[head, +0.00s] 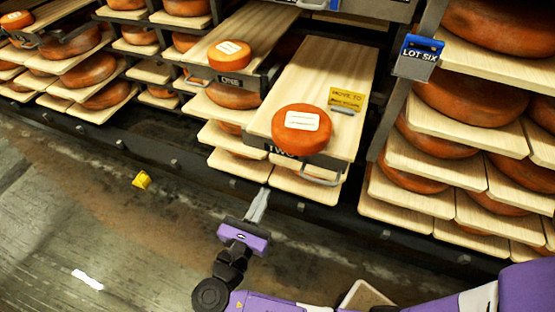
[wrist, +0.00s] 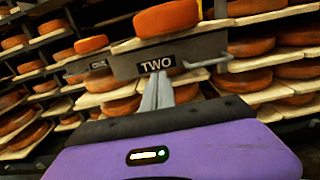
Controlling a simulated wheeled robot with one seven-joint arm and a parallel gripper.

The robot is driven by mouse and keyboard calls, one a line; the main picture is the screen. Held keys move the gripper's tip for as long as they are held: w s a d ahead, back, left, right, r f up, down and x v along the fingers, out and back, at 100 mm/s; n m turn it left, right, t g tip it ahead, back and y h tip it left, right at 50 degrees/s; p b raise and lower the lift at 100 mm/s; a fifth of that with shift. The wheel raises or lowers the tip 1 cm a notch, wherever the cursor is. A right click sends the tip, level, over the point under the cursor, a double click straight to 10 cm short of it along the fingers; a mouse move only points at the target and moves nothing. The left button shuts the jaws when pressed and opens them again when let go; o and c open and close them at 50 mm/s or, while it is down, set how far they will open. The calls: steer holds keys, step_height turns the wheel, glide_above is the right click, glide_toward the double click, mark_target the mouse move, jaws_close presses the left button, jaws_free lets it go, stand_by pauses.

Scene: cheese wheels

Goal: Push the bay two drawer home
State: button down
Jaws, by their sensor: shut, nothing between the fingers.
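The bay two drawer (head: 330,75) is a long pale wooden board with a dark front plate marked TWO and a metal handle. In the head view it sticks out towards me from the rack. An orange cheese wheel (head: 301,130) with a white label lies near its front end. My gripper (head: 258,205) is shut and empty, below and left of the drawer front. In the wrist view the TWO front plate (wrist: 168,58) stands ahead, with my gripper's fingertips (wrist: 158,82) just below the lettering. I cannot tell whether they touch it.
The bay one drawer (head: 230,52), with its own cheese, also sticks out to the left. A yellow note (head: 346,98) lies on drawer two's right side. A LOT SIX sign (head: 421,52) hangs on the right post. A small yellow object (head: 142,180) lies on the floor at left.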

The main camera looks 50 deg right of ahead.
mark_target(284, 154)
steer(key=b+x, duration=0.1)
steer(key=x, duration=1.3)
steer(key=shift+f, duration=0.1)
steer(key=shift+w+d, duration=0.15)
steer(key=shift+d, duration=0.4)
steer(key=b+x, duration=0.1)
steer(key=x, duration=1)
steer(key=b+x, duration=0.2)
steer(key=x, duration=1)
steer(key=shift+d+f, duration=0.2)
steer(key=shift+d, duration=0.05)
steer(key=shift+w+d+r, duration=0.1)
steer(key=shift+w+d, duration=0.15)
steer(key=shift+d, duration=0.3)
steer(key=shift+r, duration=0.1)
steer(key=shift+d+r, duration=0.1)
steer(key=shift+d, duration=0.1)
